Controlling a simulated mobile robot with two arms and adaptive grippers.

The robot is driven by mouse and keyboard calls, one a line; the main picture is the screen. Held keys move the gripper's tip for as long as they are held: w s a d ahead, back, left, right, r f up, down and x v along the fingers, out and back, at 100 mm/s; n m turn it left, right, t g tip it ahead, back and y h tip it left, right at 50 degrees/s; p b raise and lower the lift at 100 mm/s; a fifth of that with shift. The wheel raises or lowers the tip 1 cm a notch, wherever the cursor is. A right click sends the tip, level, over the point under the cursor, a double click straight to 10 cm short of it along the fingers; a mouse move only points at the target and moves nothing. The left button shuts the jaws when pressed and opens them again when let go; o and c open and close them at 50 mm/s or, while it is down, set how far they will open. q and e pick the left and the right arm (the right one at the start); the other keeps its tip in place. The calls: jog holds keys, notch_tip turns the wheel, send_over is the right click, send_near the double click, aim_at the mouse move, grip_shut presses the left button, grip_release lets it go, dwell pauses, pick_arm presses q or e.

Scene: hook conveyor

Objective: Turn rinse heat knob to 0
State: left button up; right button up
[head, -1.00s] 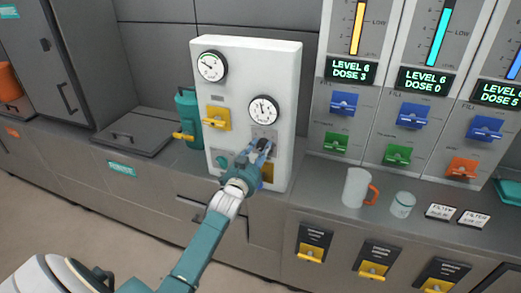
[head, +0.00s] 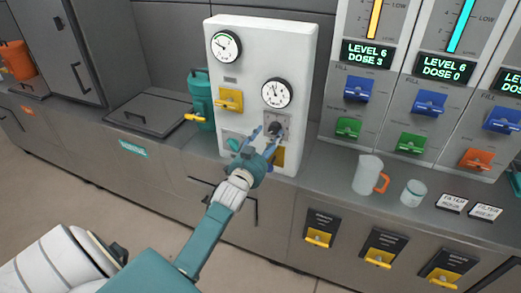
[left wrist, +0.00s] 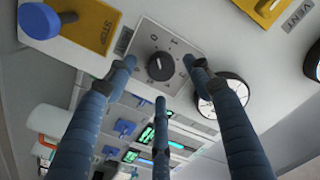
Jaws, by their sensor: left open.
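The knob is a round black dial (left wrist: 161,66) on a light grey square plate with small numbers around it, in the left wrist view. In the head view the knob (head: 274,129) sits on the white panel below the right gauge. My left gripper (head: 267,140) is in front of the plate, its fingers spread. In the left wrist view my gripper's (left wrist: 161,72) blue fingers stand around the knob, apart from it, with nothing held. A 0 shows on the plate, but the knob's setting is too small to read surely. My right gripper is not in view.
The white panel (head: 297,60) also carries two gauges, a yellow lever (head: 229,99) and a blue-tipped yellow STOP handle (left wrist: 75,22) near the fingers. A mug (head: 367,175) and a cup (head: 412,193) stand on the counter at right.

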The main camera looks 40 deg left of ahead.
pick_arm(q)
jog(key=v, duration=0.8)
jog(key=shift+s, duration=0.4)
